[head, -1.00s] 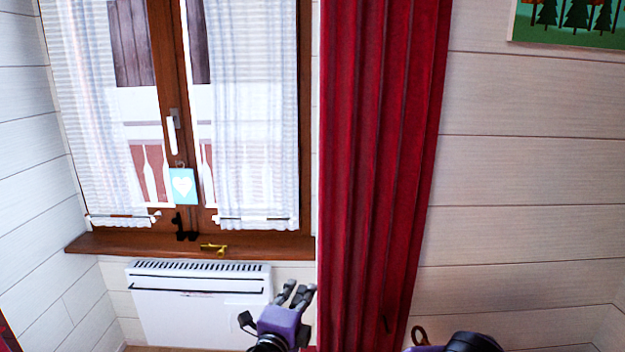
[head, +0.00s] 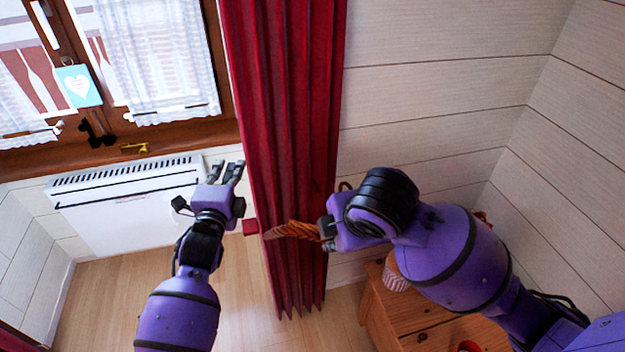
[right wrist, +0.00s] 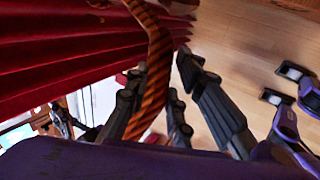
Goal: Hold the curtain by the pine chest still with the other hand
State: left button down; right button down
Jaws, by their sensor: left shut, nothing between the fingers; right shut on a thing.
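The red curtain (head: 290,120) hangs in pleats right of the window, its hem near the floor. An orange-brown twisted rope tieback (head: 290,230) runs across its lower front. My right gripper (head: 325,232) is shut on the rope's right end, beside the curtain's right edge; the right wrist view also shows the rope (right wrist: 156,70) between the fingers, close to the red folds (right wrist: 70,50). My left gripper (head: 229,170) is shut and empty, fingers pointing up, just left of the curtain; I cannot tell if it touches. The pine chest (head: 400,325) stands at lower right, partly hidden by my right arm.
A white heater (head: 130,210) is on the wall under the wooden sill (head: 180,135), which holds a brass object (head: 135,148) and a dark figurine (head: 97,133). A red-and-white striped item (head: 396,275) sits on the chest. The floor (head: 110,290) at left is clear.

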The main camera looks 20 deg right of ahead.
jog(key=w+d+f+m+t+h, duration=0.25)
jog(key=w+f+m+h, duration=0.2)
jog(key=f, duration=0.65)
jog(key=a+f+t+h, duration=0.3)
jog(key=a+f+t, duration=0.2)
jog(key=f, duration=0.6)
jog(key=w+a+r+t+y, duration=0.2)
jog(key=a+t, duration=0.2)
jog(key=a, duration=0.2)
jog(key=w+f, duration=0.2)
jog(key=w, duration=0.6)
jog(key=shift+w+f+n, duration=0.2)
jog(key=shift+w+n, duration=0.1)
jog(key=shift+n, duration=0.05)
jog(key=shift+h, duration=0.25)
